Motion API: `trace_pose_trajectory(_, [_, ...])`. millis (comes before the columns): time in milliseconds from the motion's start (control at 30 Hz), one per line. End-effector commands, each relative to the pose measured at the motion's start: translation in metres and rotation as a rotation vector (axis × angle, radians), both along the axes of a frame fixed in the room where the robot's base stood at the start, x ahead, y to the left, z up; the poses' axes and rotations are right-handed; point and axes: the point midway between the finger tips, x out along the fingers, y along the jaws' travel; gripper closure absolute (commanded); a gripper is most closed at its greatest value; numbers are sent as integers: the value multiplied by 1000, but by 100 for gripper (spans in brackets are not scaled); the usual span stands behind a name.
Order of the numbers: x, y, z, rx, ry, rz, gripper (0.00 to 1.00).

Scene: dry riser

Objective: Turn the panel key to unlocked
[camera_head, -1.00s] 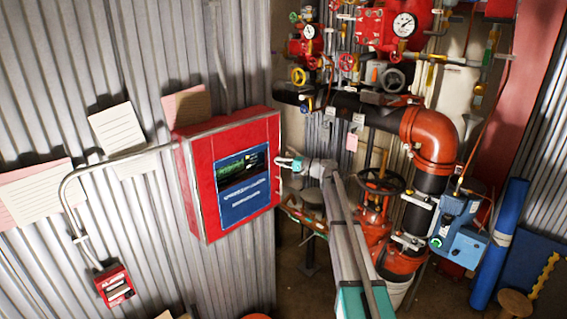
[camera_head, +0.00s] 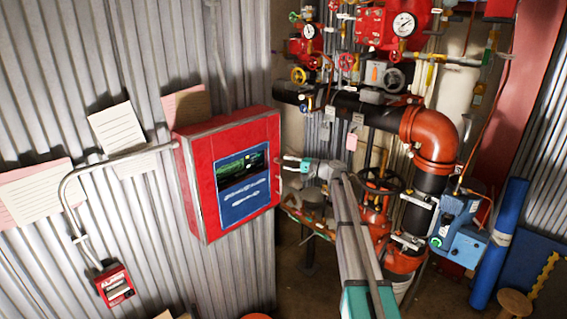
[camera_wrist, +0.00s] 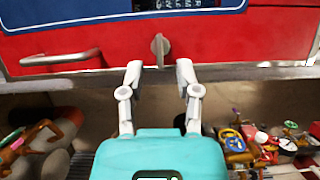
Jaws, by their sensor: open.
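The red panel (camera_head: 232,172) hangs on the corrugated wall and carries a blue label and dark screen. In the wrist view the panel face (camera_wrist: 215,40) fills the top, with a small grey key (camera_wrist: 160,48) standing out from it near its edge. My gripper (camera_wrist: 158,72) is open, its two fingers spread to either side of the key's line, with the key just beyond the tips and apparently not touched. In the head view my gripper (camera_head: 284,163) is beside the panel's right side. The key is hidden or too small to make out there.
Red pipes (camera_head: 430,140), gauges and valve wheels crowd the right. A blue pump unit (camera_head: 458,235) stands low. A small red call box (camera_head: 115,285) is on the wall.

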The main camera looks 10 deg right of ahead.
Motion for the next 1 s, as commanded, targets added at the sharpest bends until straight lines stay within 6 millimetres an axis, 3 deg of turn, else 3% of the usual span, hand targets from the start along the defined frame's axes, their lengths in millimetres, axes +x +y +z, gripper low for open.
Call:
trace_pose_trajectory(500, [-39,-66,0,0,1,-2,57])
trace_pose_trajectory(1000, [-44,-75,0,0,1,-1,57])
